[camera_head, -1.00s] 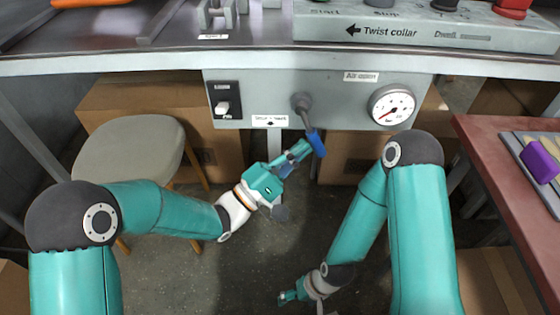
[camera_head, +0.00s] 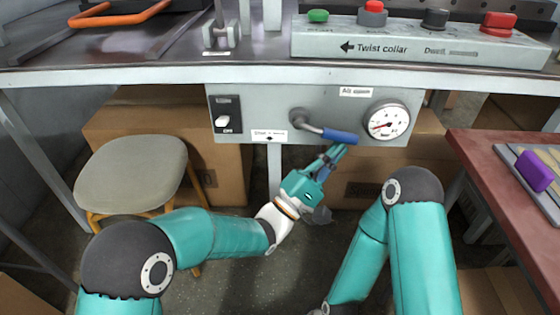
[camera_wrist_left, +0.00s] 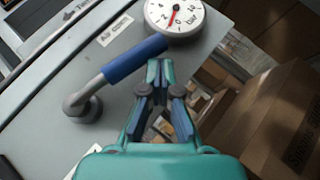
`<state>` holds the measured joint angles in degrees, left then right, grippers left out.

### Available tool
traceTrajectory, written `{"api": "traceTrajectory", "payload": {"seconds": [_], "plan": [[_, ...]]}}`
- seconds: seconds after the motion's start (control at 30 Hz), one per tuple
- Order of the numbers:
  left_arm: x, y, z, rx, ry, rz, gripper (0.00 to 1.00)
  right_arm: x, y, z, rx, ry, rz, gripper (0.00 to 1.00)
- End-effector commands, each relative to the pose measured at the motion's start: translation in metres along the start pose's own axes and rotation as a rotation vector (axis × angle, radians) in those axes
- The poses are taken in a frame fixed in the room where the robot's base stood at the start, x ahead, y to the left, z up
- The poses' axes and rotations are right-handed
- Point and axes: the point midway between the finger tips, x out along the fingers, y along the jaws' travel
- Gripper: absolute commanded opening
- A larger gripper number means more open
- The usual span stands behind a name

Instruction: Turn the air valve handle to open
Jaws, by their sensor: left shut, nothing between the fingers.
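The air valve handle is a grey lever with a blue grip (camera_head: 341,137). It pivots on a grey hub (camera_head: 297,117) on the front panel and now points right, slightly downward, below the "Air" label. My left gripper (camera_head: 336,152) is shut and empty, just below the blue grip. In the left wrist view the blue grip (camera_wrist_left: 136,60) lies just beyond the shut fingertips (camera_wrist_left: 160,66); I cannot tell whether they touch. A round pressure gauge (camera_head: 387,121) with a red needle is right of the handle.
A white switch (camera_head: 223,121) is on the panel's left. A control box (camera_head: 420,42) with several coloured buttons stands on the bench above. A stool (camera_head: 130,173) and cardboard boxes (camera_head: 215,150) are below. A red side table (camera_head: 490,170) is at right.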

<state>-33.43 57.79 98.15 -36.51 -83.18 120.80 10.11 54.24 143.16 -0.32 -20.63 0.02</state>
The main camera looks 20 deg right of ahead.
Motion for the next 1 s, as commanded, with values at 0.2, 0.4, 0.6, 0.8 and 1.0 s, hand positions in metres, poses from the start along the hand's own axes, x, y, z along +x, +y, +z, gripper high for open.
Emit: {"api": "traceTrajectory", "payload": {"seconds": [0.2, 0.4, 0.6, 0.8, 1.0], "plan": [[0.011, 0.005, 0.008, 0.001, -0.003, 0.001, 0.00, -0.001, 0.000, 0.000, 0.000, 0.000, 0.000, 0.80], [0.015, 0.007, 0.010, 0.001, -0.002, 0.001, 0.00, -0.001, 0.000, 0.000, 0.000, 0.000, 0.000, 0.80], [0.017, 0.008, 0.011, 0.001, -0.002, 0.001, 0.00, -0.001, 0.000, 0.000, 0.000, 0.000, 0.000, 0.80], [0.017, 0.008, 0.011, 0.001, -0.002, 0.001, 0.00, -0.001, 0.000, 0.000, 0.000, 0.000, 0.000, 0.80], [0.017, 0.007, 0.011, 0.001, -0.002, 0.000, 0.00, 0.000, 0.000, 0.000, 0.000, 0.000, 0.000, 0.80]]}}
